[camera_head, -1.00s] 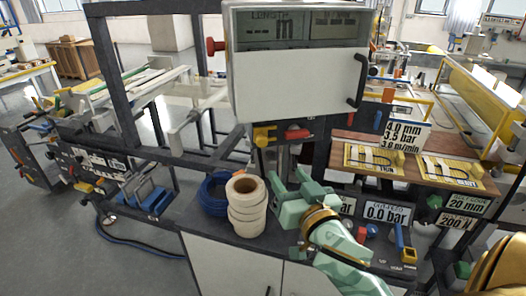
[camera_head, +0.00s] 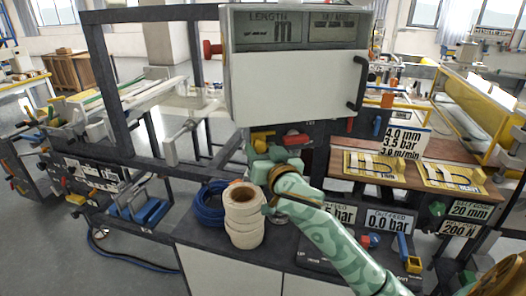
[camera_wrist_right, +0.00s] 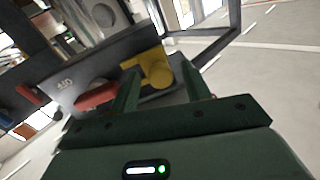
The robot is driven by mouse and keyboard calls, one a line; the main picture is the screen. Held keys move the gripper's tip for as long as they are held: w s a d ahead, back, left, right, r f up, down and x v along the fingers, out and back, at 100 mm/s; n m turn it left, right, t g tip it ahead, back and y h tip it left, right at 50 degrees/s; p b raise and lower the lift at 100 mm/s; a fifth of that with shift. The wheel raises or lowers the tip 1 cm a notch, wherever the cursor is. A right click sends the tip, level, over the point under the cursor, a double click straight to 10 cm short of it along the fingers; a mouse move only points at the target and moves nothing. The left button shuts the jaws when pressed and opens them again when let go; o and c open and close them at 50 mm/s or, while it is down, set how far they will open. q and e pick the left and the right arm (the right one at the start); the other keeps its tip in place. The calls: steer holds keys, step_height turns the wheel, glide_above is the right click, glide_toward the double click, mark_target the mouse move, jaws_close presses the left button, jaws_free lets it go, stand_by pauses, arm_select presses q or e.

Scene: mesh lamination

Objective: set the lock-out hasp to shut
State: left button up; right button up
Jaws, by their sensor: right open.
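The yellow fitting (camera_head: 262,136), which looks like the lock-out hasp, is on the dark panel below the white display box, next to a red lever (camera_head: 296,140). In the right wrist view the yellow fitting (camera_wrist_right: 152,68) lies just beyond and between my fingertips, with the red lever (camera_wrist_right: 95,97) to its left. My right gripper (camera_head: 261,152) is open, just in front of and below the fitting, and partly hides it in the head view. It also shows in the right wrist view (camera_wrist_right: 160,80). I cannot tell whether a finger touches the fitting. My left gripper is not in view.
The white display box (camera_head: 292,85) hangs directly above the panel. A stack of cream rolls (camera_head: 244,228) and a blue hose coil (camera_head: 209,204) stand on the cabinet left of my right forearm. Gauge signs (camera_head: 388,221) stand to its right.

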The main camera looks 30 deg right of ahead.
jaws_close()
steer(key=d+p, duration=0.1)
steer(key=s+d, duration=0.1)
steer(key=d, duration=0.1)
steer(key=shift+p, duration=0.4)
jaws_free()
steer(key=shift+d, duration=0.1)
